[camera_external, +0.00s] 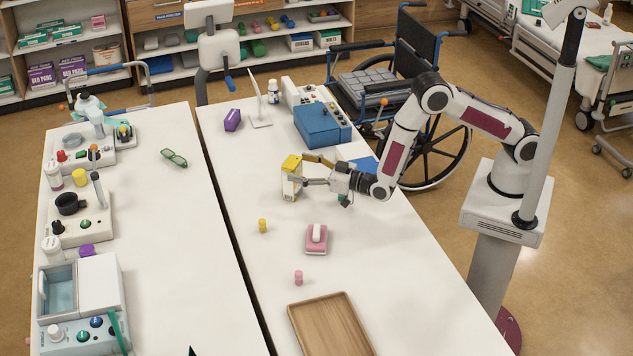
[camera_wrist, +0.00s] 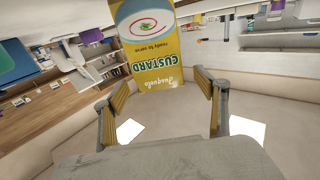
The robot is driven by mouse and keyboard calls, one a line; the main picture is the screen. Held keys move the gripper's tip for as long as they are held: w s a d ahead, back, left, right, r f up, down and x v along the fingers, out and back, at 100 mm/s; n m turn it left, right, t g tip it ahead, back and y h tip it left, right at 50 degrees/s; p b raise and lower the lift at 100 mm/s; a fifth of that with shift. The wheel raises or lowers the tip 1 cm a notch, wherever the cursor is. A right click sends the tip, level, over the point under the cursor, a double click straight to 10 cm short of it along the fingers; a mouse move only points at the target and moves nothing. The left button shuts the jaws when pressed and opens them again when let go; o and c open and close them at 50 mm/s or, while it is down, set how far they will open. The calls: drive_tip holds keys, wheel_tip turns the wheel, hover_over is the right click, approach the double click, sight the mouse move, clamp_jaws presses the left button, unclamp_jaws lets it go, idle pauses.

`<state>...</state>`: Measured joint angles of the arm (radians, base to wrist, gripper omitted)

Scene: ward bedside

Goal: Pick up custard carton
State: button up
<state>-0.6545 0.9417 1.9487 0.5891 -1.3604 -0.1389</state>
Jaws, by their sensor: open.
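The custard carton (camera_external: 291,180) stands upright on the right-hand white table, with a yellow top and a pale side facing the outside camera. In the wrist view the yellow carton (camera_wrist: 158,60) shows upside down, with its green CUSTARD lettering and a bowl picture. My gripper (camera_external: 304,169) reaches toward it from the right, low over the table. In the wrist view my gripper (camera_wrist: 160,85) is open, its fingers spread to the left and right of the carton's width. The carton lies at or just beyond the fingertips; I cannot tell whether they touch it.
A blue box (camera_external: 318,124) stands behind the carton. A small yellow bottle (camera_external: 263,226), a pink pad (camera_external: 316,243) with a white piece on it and a pink item (camera_external: 298,278) are in front. A wooden tray (camera_external: 330,325) lies nearer. Table left of the carton is clear.

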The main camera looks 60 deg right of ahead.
drive_tip(key=shift+w+a+f, duration=0.1)
drive_tip(key=shift+w, duration=1.65)
clamp_jaws()
